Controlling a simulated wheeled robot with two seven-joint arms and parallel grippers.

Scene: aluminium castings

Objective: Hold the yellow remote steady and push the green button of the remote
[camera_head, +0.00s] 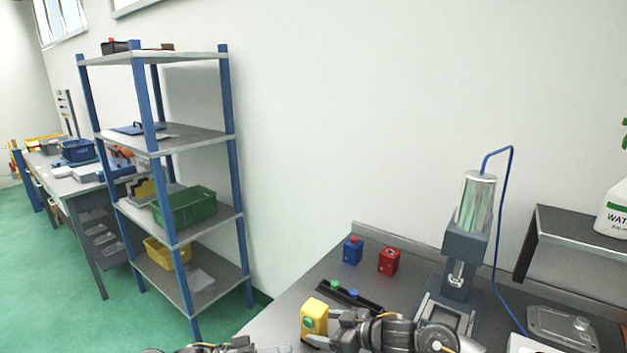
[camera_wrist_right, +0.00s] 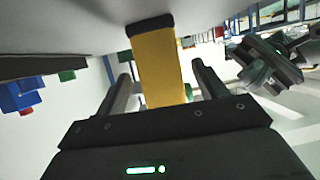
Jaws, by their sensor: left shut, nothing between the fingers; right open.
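The yellow remote (camera_head: 314,317) stands on the grey bench in the head view, its green button (camera_head: 309,323) on the side facing left. My right gripper (camera_head: 327,327) comes from the right and is open at the remote. In the right wrist view the yellow remote (camera_wrist_right: 160,70) stands between the two spread fingers of my right gripper (camera_wrist_right: 162,85), with gaps on both sides; its dark end meets the grey surface. My left gripper (camera_head: 287,348) is shut and empty at the bottom edge, below and left of the remote. It is mostly cut off.
A blue box (camera_head: 352,251) and a red box (camera_head: 388,262) with buttons stand at the back of the bench (camera_head: 335,268). A dark holder (camera_head: 350,297) with green and blue tops lies behind the remote. A press (camera_head: 465,245) stands right. A shelf rack (camera_head: 190,225) is at left.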

